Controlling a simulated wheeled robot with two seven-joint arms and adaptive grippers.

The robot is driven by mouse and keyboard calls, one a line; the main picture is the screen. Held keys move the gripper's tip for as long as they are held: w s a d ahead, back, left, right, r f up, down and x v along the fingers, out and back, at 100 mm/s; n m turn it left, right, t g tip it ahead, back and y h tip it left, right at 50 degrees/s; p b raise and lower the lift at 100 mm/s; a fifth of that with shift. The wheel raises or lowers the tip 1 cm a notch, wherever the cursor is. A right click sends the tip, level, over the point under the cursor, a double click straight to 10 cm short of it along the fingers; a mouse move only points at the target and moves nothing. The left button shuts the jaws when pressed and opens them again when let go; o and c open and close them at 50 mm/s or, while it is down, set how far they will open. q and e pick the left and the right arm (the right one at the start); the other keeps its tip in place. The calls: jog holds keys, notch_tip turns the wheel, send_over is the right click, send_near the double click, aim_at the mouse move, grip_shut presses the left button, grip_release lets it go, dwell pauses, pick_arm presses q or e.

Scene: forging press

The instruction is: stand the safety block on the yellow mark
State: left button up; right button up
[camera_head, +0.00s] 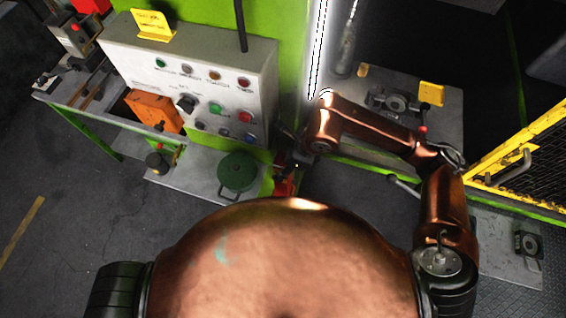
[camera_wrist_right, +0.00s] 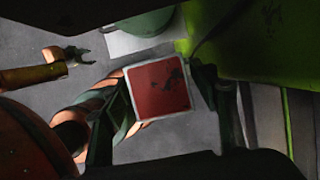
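The red safety block (camera_head: 285,186) shows only in part beneath my right gripper (camera_head: 292,158), beside the green press column. In the right wrist view, the square red end of the block (camera_wrist_right: 158,88) sits between the two dark fingers of my right gripper (camera_wrist_right: 160,100), which appear closed against its sides. My left gripper (camera_wrist_right: 80,54) shows small in the right wrist view, empty with its jaws apart; it is out of the head view. A yellow plate (camera_head: 431,93) stands on the press bed; I cannot tell which yellow patch is the mark.
The grey control box (camera_head: 205,80) and a round green lidded pot (camera_head: 238,172) are left of my right gripper. The press bed (camera_head: 445,125) carries a dark fixture (camera_head: 392,103). A yellow mesh guard (camera_head: 520,150) stands at right. Floor is open at left.

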jog(key=b+v, duration=0.1)
jog(key=v, duration=1.1)
jog(key=shift+r, duration=0.15)
dwell(0.3)
